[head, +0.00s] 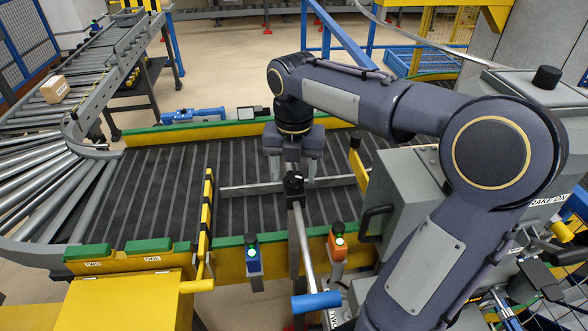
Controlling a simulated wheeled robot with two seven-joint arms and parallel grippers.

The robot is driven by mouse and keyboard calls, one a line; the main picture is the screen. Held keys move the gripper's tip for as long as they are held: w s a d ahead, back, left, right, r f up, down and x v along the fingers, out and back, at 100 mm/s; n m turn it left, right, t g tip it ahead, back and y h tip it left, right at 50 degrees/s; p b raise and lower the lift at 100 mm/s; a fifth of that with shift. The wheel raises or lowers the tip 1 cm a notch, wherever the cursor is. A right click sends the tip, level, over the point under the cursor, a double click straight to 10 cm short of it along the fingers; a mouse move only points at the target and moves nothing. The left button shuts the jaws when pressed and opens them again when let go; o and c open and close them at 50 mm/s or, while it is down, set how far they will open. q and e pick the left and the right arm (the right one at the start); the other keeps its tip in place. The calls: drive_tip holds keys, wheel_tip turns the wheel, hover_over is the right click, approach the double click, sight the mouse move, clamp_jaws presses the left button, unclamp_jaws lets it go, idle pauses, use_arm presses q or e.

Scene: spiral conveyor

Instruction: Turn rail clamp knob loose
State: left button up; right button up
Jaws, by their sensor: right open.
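A black knob (293,184) sits on top of a clamp above the near part of the conveyor belt. A thin metal guide rail (250,189) runs across the belt on both sides of it. A metal rod (304,245) runs from the clamp toward the front. My right gripper (292,170) points down over the belt, at or just behind the knob in the picture. Its two fingers are apart, one on each side of the knob's line. I cannot tell whether they touch it. My left gripper is out of view.
A yellow-and-black striped bar (207,215) stands left of the clamp. A blue button box (253,257) and an orange one (337,247) line the near edge. A blue-handled lever (316,301) is in front. A grey cabinet (408,185) stands at right. The belt's left part is clear.

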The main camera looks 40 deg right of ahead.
sight(294, 176)
drive_tip(key=shift+r, duration=0.1)
wheel_tip(294, 176, up, 8)
drive_tip(key=shift+f, duration=0.15)
idle(0.7)
